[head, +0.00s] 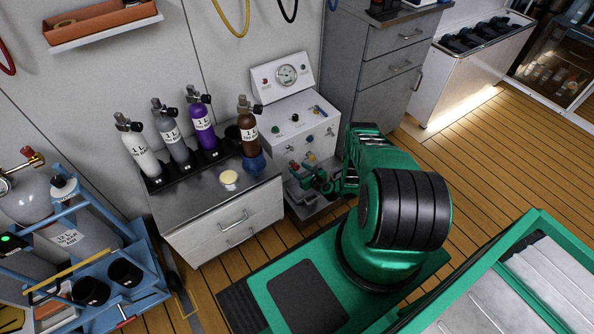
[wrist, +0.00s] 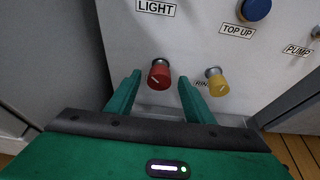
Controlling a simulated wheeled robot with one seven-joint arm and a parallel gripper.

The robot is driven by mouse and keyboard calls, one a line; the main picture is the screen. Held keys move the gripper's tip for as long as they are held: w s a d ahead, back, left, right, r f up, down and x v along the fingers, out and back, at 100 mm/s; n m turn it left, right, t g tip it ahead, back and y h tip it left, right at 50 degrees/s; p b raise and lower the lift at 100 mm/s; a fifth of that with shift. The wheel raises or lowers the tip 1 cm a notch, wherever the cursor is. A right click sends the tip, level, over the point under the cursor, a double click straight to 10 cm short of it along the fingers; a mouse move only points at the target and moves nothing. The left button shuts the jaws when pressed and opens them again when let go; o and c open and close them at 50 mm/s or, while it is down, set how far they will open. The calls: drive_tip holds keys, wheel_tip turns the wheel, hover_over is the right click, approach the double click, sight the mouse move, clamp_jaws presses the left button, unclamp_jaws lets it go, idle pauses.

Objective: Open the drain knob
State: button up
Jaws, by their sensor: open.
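The white fill panel (head: 300,128) stands beyond my arm in the head view. In the wrist view a red knob (wrist: 159,74) sticks out of the panel (wrist: 195,45), and a yellow knob (wrist: 217,82) is to its right. No label for the red knob shows, so I cannot read which one is the drain knob. Contact is not visible.
A blue knob (wrist: 257,8) above a "TOP UP" label is at the upper right of the wrist view. A steel cabinet (head: 215,195) with a rack of bottles stands left of the panel. A grey drawer unit (head: 385,65) stands to its right.

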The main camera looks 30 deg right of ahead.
drive_tip(key=shift+x, duration=0.8)
drive_tip(key=c, duration=1)
drive_tip(key=shift+a, duration=0.2)
drive_tip(key=shift+d, duration=0.1)
